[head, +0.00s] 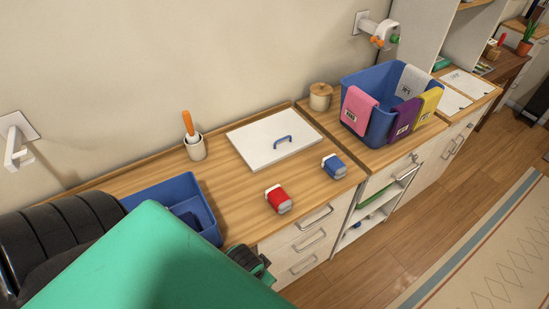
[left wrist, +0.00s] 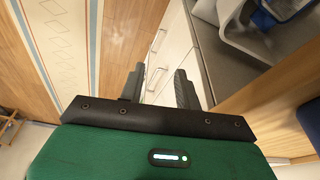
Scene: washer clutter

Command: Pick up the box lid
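The box lid is a flat white panel (head: 262,146) with a blue handle (head: 283,141) on top. It lies flat on the wooden counter in the head view, against the back wall. My left gripper shows in the left wrist view (left wrist: 159,75), with its two dark fingers apart and nothing between them. Drawer fronts show beyond the fingers. In the head view my green left arm fills the lower left foreground, well short of the lid and not touching it. My right gripper is in neither view.
A blue bin (head: 177,192) stands on the counter at left, partly hidden by my arm. A cup with an orange-handled tool (head: 195,147), a red box (head: 278,199) and a blue box (head: 334,166) are around the lid. A cloth-draped blue basket (head: 372,137) stands at right.

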